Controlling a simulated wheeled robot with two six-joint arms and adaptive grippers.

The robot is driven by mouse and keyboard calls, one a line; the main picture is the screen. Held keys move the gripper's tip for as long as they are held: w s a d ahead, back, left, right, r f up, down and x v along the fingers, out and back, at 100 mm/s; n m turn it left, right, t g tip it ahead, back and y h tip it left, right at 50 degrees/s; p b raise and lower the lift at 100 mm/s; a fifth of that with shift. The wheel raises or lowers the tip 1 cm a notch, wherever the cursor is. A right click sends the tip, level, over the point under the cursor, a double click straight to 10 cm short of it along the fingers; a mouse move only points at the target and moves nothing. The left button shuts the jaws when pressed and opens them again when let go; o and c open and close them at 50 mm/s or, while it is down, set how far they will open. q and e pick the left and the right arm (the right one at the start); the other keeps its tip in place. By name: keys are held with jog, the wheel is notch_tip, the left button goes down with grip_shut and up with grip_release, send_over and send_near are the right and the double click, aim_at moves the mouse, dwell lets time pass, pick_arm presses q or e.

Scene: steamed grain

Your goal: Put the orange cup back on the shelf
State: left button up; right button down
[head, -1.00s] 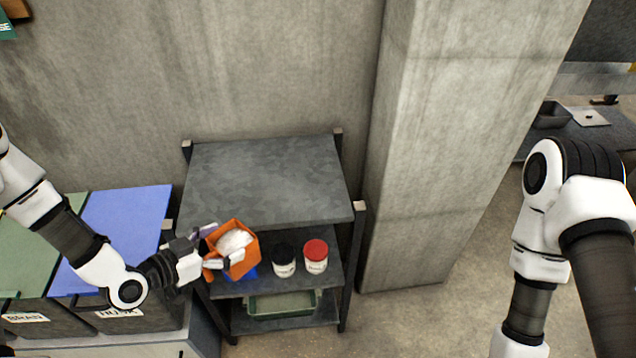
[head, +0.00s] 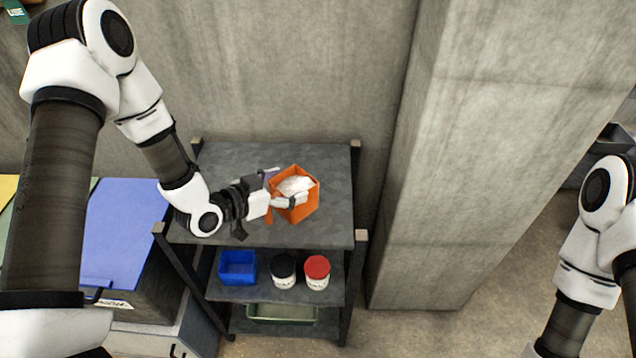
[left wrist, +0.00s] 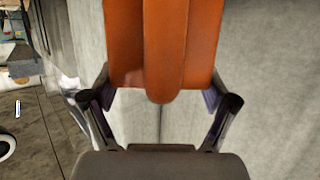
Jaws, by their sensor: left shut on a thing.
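The orange cup (head: 304,206) is an angular container with white contents (head: 295,185). My left gripper (head: 281,190) is shut on it from the left. In the head view the cup appears over the top board of the grey shelf (head: 225,160); I cannot tell whether it touches the board. In the left wrist view the orange cup (left wrist: 190,40) fills the upper middle, between the two fingers of my left gripper (left wrist: 160,100). Only my right arm shows at the right edge of the head view; its gripper is out of frame.
On the middle board stand a blue open box (head: 238,268), a black-lidded jar (head: 283,270) and a red-lidded jar (head: 317,272). A green tray (head: 282,313) is on the bottom board. A concrete pillar (head: 450,160) stands right of the shelf. A blue-lidded bin (head: 122,230) stands left.

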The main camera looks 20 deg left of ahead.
aim_at(310, 186)
pick_arm(q)
jog(key=p+x, duration=0.1)
jog(key=x, duration=0.2)
jog(key=p+x, duration=0.1)
jog(key=x, duration=0.1)
jog(key=s+d+f+p+x, duration=0.1)
jog(key=x, duration=0.2)
jog(key=shift+w, duration=0.3)
jog(key=shift+w+f, duration=0.1)
jog(key=shift+f, duration=0.15)
jog(key=o, duration=1.6)
